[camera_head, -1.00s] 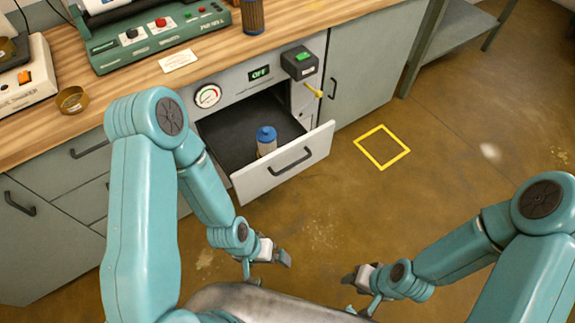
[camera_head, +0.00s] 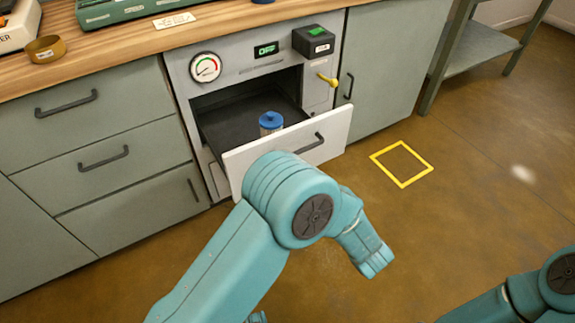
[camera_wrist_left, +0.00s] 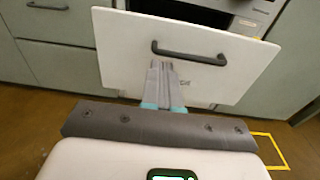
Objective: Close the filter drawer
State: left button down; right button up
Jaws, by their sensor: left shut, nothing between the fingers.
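The filter drawer (camera_head: 330,134) is pulled out of the grey cabinet, with its pale front panel and dark handle facing me. A filter with a blue cap (camera_head: 270,122) stands upright inside it. In the left wrist view the drawer front (camera_wrist_left: 118,50) fills the upper middle, with its dark handle (camera_wrist_left: 190,55) across it. My left gripper (camera_wrist_left: 160,66) is shut and empty, its fingertips in front of the panel just below the handle; I cannot tell if they touch it. My right gripper is out of view.
A gauge (camera_head: 205,67), a lit OFF display (camera_head: 266,49), a dark box with a green top (camera_head: 316,40) and a yellow lever (camera_head: 327,80) surround the drawer opening. A yellow square (camera_head: 402,164) marks the floor at right. The floor before the cabinets is otherwise clear.

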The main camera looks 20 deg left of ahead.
pick_arm(q)
jog(key=r, duration=0.1)
jog(key=b, duration=0.3)
send_near(276, 139)
jog(key=shift+t, duration=0.3)
jog(key=x, duration=0.6)
jog(key=shift+f, duration=0.25)
jog(key=shift+w+a, duration=0.3)
jog(key=shift+a, duration=0.05)
jog(key=shift+a, duration=0.15)
